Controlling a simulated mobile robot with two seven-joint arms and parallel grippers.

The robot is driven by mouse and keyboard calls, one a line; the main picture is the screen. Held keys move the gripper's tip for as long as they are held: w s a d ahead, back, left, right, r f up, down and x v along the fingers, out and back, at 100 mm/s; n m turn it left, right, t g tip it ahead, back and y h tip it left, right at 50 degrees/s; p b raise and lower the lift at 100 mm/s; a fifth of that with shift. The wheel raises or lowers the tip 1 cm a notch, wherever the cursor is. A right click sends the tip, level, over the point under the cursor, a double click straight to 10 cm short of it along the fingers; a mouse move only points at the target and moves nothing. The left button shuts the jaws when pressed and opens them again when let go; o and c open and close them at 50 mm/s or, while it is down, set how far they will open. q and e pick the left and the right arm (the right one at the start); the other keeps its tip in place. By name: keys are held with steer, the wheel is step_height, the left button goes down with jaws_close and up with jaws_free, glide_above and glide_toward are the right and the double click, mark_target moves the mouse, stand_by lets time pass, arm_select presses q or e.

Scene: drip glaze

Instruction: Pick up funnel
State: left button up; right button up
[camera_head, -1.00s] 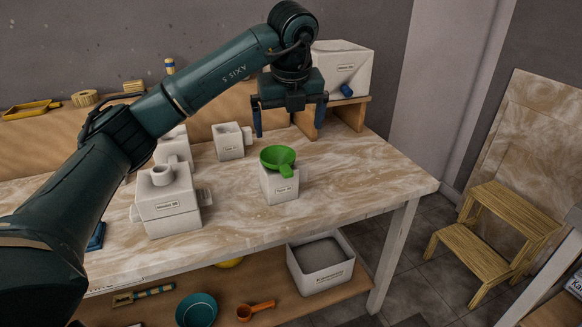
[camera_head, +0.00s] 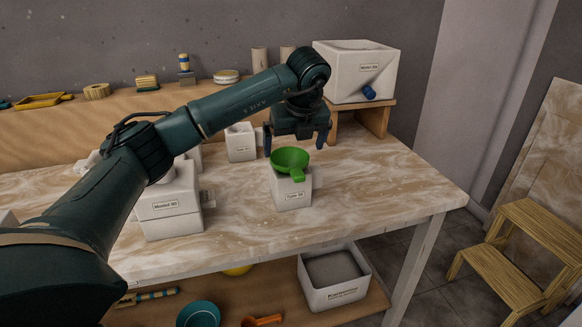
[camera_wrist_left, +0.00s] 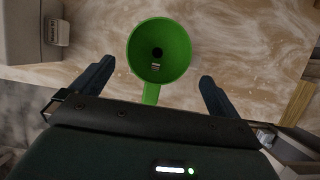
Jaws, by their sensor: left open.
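A green funnel (camera_head: 289,159) sits on top of a small white labelled block mould (camera_head: 292,190) on the table. In the left wrist view the funnel (camera_wrist_left: 159,50) shows from above, its wide mouth facing the camera and its handle pointing down between the fingers. My left gripper (camera_head: 297,145) is open and empty, close above and just behind the funnel in the head view. Its two dark fingers (camera_wrist_left: 155,83) stand apart on either side of the handle in the wrist view. My right gripper is not in view.
A larger white mould (camera_head: 172,205) stands left of the funnel, and another small white one (camera_head: 240,142) stands behind. A white container with a blue tap (camera_head: 355,68) sits on a wooden stand at the back right. The table's right end is clear.

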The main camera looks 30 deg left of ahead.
mark_target(291, 156)
arm_select(q)
steer(key=x, duration=0.4)
steer(key=shift+s+a+f, duration=0.1)
steer(key=shift+f, duration=0.15)
steer(key=shift+c, duration=0.2)
steer(key=c, duration=1)
